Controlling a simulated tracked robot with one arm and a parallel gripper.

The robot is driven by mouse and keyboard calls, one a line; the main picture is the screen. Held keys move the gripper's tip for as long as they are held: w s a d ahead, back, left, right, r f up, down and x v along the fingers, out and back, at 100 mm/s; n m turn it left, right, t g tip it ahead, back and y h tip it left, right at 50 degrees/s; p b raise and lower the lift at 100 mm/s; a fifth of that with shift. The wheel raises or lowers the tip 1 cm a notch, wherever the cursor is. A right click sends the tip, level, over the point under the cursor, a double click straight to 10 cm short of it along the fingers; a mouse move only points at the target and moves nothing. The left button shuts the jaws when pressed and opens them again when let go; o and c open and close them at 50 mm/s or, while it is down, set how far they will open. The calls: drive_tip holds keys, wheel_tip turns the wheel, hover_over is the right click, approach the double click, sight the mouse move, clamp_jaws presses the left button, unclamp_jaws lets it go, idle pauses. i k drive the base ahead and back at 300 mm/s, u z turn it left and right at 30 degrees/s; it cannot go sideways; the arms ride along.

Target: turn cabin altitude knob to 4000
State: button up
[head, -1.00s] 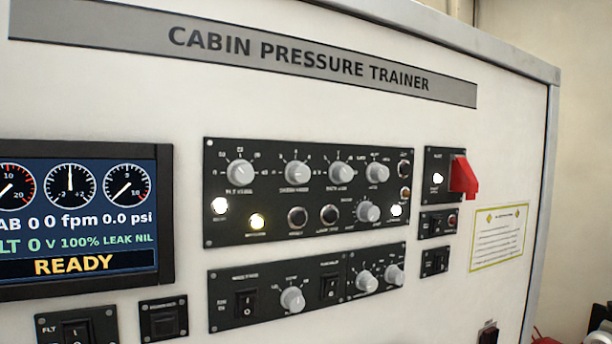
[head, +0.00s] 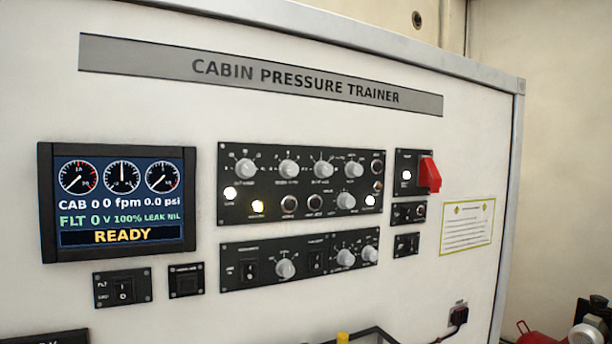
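The white trainer cabinet carries an upper black control panel (head: 232,204) with several grey rotary knobs in its top row. Among them are the leftmost knob (head: 246,168), the second knob (head: 289,169) and the third knob (head: 324,169). Another grey knob (head: 346,200) sits lower right on that panel. The labels are too small to tell which one is the cabin altitude knob or what it points at. The display screen (head: 120,204) at left reads CAB 0, 0 fpm, 0.0 psi, FLT 0 and READY. My gripper is not in view.
A lower black panel (head: 232,290) holds switches and more knobs. A red switch guard (head: 429,175) sticks out at the right. A dark frame with a yellow part (head: 342,338) shows at the bottom edge. Red and grey machinery (head: 585,335) stands at lower right.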

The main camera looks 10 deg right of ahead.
sight(288, 170)
drive_tip(key=z, duration=0.1)
drive_tip(key=k, duration=0.2)
drive_tip(key=z, duration=0.65)
drive_tip(key=i, duration=0.65)
drive_tip(key=u, duration=0.2)
